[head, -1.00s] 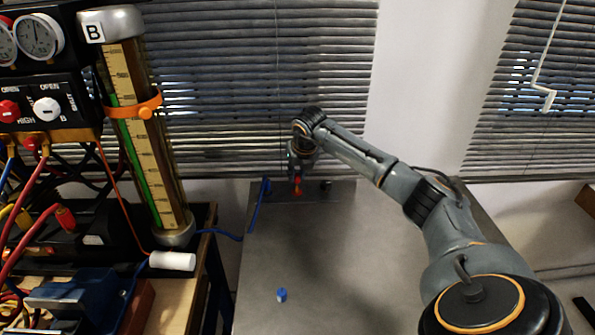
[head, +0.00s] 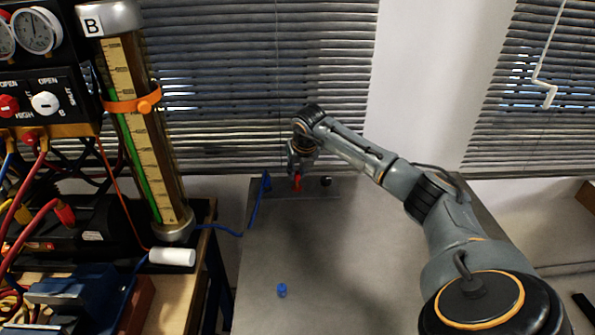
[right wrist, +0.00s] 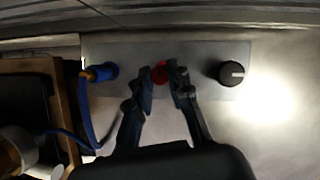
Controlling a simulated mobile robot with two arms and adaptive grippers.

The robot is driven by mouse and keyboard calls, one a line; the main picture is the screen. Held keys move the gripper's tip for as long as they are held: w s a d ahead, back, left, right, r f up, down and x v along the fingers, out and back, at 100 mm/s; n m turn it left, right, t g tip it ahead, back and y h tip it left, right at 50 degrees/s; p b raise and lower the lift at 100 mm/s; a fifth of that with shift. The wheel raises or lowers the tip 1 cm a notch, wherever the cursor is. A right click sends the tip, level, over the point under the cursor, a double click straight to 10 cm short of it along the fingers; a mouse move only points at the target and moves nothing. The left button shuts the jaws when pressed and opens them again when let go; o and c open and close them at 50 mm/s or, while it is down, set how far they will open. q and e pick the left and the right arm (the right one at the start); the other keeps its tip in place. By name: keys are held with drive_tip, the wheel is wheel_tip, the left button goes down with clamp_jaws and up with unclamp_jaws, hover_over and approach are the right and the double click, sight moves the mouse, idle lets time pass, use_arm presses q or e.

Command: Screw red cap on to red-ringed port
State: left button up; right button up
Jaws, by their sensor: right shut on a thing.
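My right gripper (head: 297,176) points down over the plate at the back of the grey table. Its jaws are shut on the red cap (head: 297,184), which looks about upright. In the right wrist view a bit of the red cap (right wrist: 159,70) shows between the fingertips (right wrist: 164,80), over the middle of the grey plate (right wrist: 205,85). The red-ringed port cannot be told apart; the cap and fingers cover that spot, so I cannot tell whether cap and port touch. My left gripper is not in view.
A blue hose end (right wrist: 100,73) stands left of the cap and a black knob (right wrist: 231,73) right of it. A loose blue cap (head: 281,290) lies on the grey table (head: 350,280). A gauge rig (head: 130,130) fills the left. The table's middle is clear.

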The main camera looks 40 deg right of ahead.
drive_tip(key=shift+f, duration=0.15)
drive_tip(key=shift+f+b, duration=0.75)
drive_tip(key=shift+f, duration=0.15)
drive_tip(key=shift+f, duration=0.25)
idle(0.8)
drive_tip(key=shift+r+m+h, duration=0.1)
drive_tip(key=shift+m+h, duration=0.2)
drive_tip(key=shift+m, duration=0.6)
drive_tip(key=shift+w+m+g+p, duration=0.1)
drive_tip(key=shift+m+g+p, duration=0.3)
drive_tip(key=shift+m, duration=0.3)
drive_tip(key=shift+m+g+h, duration=0.4)
drive_tip(key=shift+m+h, duration=0.2)
drive_tip(key=shift+m, duration=0.4)
